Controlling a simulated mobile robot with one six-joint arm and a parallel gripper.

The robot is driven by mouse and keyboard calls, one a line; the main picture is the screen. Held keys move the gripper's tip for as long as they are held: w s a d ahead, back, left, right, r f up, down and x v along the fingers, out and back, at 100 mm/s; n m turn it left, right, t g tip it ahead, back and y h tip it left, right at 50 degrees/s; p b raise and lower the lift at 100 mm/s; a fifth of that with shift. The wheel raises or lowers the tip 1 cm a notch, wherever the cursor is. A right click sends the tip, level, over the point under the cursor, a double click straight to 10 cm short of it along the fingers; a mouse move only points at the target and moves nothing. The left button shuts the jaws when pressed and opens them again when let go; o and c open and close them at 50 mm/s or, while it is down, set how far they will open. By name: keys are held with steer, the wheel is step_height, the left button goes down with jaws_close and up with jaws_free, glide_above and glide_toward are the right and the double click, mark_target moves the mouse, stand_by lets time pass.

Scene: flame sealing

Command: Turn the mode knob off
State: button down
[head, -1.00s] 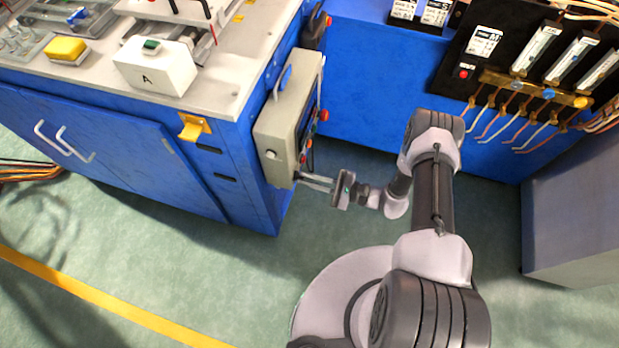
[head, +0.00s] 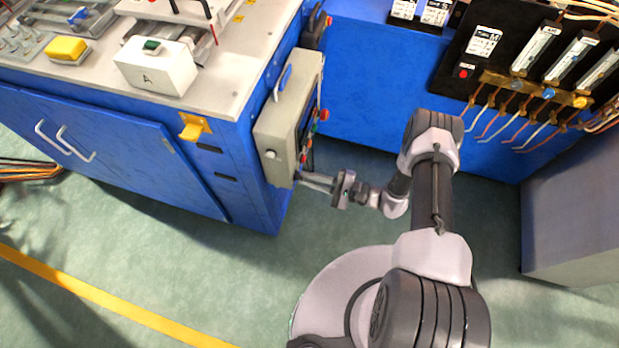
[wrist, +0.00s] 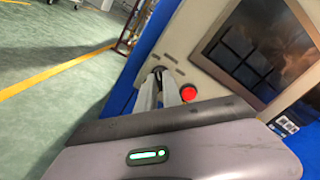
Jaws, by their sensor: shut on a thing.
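A grey control box (head: 266,132) is fixed to the side of the blue machine in the head view. My gripper (head: 303,178) reaches its lower end from the right, with the fingertips at the panel face. In the wrist view, my gripper (wrist: 161,78) has its two fingers close together, shut on a small dark knob (wrist: 159,69) on the panel. The fingers largely hide the knob, so its pointer setting cannot be read.
In the wrist view, a red button (wrist: 188,93) sits just beside the fingers, and a dark screen (wrist: 262,45) lies to the right. In the head view, a yellow bracket (head: 194,127) sticks out from the cabinet. Green floor is clear below.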

steer(key=c, duration=1.5)
jaws_free()
steer(key=shift+d, duration=0.1)
steer(key=p+v, duration=0.2)
steer(key=v, duration=1.5)
steer(key=shift+d+p, duration=0.15)
steer(key=shift+p, duration=0.2)
steer(key=shift+s, duration=0.1)
